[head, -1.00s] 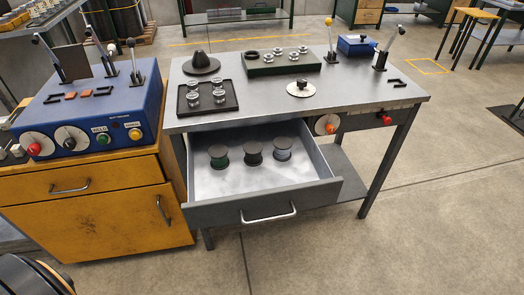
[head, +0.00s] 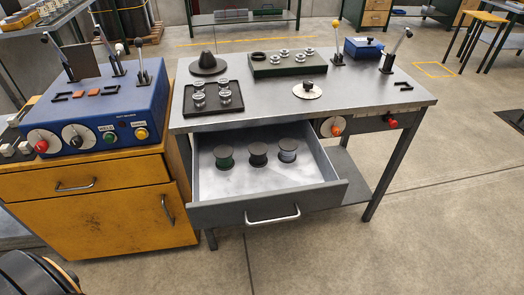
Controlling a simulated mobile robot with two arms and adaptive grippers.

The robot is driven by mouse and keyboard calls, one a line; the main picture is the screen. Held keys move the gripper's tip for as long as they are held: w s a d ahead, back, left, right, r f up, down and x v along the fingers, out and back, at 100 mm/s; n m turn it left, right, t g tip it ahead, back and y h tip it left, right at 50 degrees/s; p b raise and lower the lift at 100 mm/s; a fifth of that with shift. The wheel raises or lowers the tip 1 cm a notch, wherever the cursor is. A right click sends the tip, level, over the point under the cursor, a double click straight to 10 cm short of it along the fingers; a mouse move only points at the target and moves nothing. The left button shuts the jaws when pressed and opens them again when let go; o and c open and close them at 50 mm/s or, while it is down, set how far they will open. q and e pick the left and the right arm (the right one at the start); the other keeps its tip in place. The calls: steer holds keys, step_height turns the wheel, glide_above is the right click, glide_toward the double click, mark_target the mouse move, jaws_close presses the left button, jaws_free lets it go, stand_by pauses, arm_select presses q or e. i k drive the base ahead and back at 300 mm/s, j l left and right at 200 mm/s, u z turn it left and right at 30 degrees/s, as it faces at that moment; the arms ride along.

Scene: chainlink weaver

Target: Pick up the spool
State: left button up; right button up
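Three spools stand upright in a row in the open drawer (head: 205,215) of the grey metal table. Each has a dark round top. They stand slightly apart on the drawer's bare metal floor. Neither of my grippers shows in the head view.
The table top (head: 350,90) holds a black tray (head: 212,98) with metal parts, a dark cone, a green block (head: 285,64), a round disc and levers. A blue welder box (head: 100,105) stands on a yellow cabinet (head: 110,210) to the left. The floor in front is clear.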

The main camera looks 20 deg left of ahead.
mark_target(224, 153)
steer(key=i+l+u, duration=0.25)
steer(key=u, duration=0.15)
steer(key=i+l+u, duration=0.15)
steer(key=l+u, duration=0.25)
steer(key=i+l+u, duration=0.15)
steer(key=l+u, duration=0.25)
